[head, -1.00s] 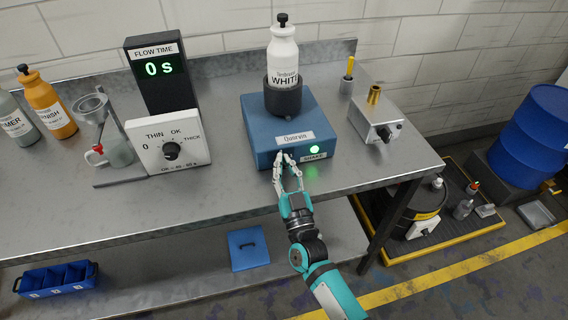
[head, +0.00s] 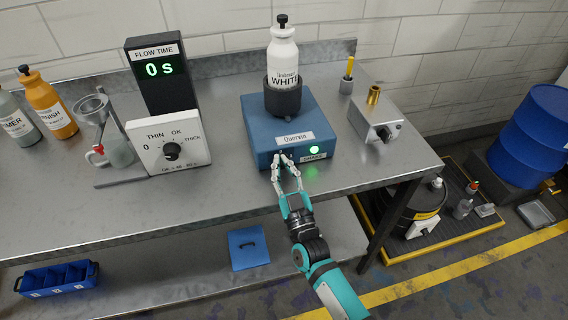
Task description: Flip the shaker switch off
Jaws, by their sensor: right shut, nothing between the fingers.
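The blue shaker (head: 262,130) stands on the metal bench, with a white bottle (head: 283,58) upright in its dark holder (head: 284,98). A green light (head: 314,150) glows on its front face, above a small label (head: 313,157). My right gripper (head: 284,158) is at the lower front of the shaker, left of the light. The switch itself is not clearly visible, and the fingers cover part of that front. My left gripper is not in view.
A grey box with a brass fitting (head: 373,95) stands right of the shaker. The flow time display (head: 160,72) and a dial panel (head: 168,143) stand to the left. The bench's front edge (head: 225,212) runs below my right gripper; bare bench lies left of it.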

